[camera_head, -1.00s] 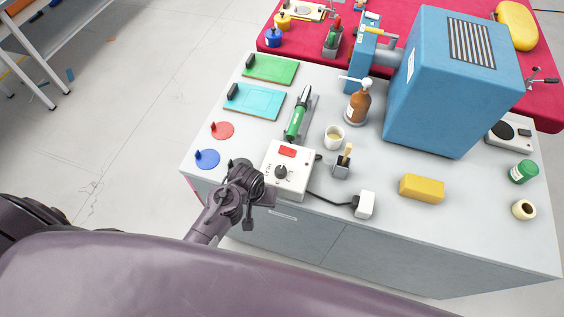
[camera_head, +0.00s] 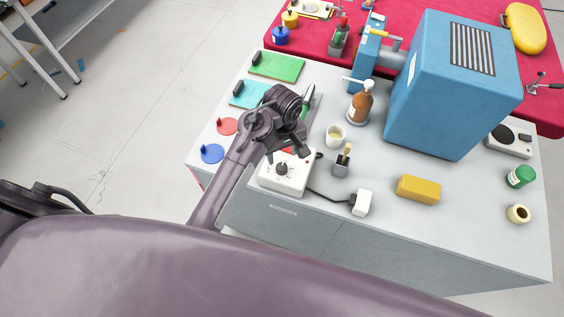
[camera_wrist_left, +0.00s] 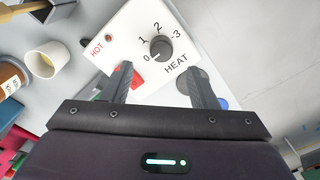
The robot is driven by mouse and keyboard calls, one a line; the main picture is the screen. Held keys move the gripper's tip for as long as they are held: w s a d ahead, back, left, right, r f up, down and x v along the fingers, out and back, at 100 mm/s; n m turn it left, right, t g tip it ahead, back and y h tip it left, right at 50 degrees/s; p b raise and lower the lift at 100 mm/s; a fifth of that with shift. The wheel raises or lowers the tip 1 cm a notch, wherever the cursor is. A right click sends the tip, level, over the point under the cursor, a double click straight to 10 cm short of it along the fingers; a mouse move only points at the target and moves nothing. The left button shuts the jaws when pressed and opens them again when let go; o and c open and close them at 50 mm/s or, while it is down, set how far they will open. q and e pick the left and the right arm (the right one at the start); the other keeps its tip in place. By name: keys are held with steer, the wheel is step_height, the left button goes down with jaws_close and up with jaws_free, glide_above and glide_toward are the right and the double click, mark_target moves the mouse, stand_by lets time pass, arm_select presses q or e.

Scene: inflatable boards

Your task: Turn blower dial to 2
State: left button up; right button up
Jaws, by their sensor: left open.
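The blower control box (camera_head: 292,185) is white and sits near the table's front edge. Its black dial (camera_head: 281,169) also shows in the left wrist view (camera_wrist_left: 161,47), with marks 0, 1, 2, 3 and the word HEAT. The dial's pointer seems to face 0. A red switch (camera_wrist_left: 137,82) is partly behind a finger. My left gripper (camera_head: 288,148) is open and empty above the box's far side; in the wrist view its fingers (camera_wrist_left: 163,84) stand below the dial, apart from it. The green blower (camera_head: 306,104) is mostly hidden behind my gripper. My right gripper is not in view.
A small brush holder (camera_head: 342,165), a cream cup (camera_head: 335,135) and a brown pump bottle (camera_head: 360,105) stand right of the box. A black cord runs to a white plug block (camera_head: 361,202). Red (camera_head: 227,126) and blue (camera_head: 212,153) discs lie left.

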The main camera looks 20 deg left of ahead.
mark_target(282, 167)
arm_select(q)
step_height(282, 167, down, 7)
steer(key=shift+r+p, duration=0.1)
steer(key=shift+p, duration=0.6)
steer(key=shift+s, duration=0.1)
steer(key=shift+a, duration=0.1)
steer(key=c, duration=1)
steer(key=shift+o, duration=0.2)
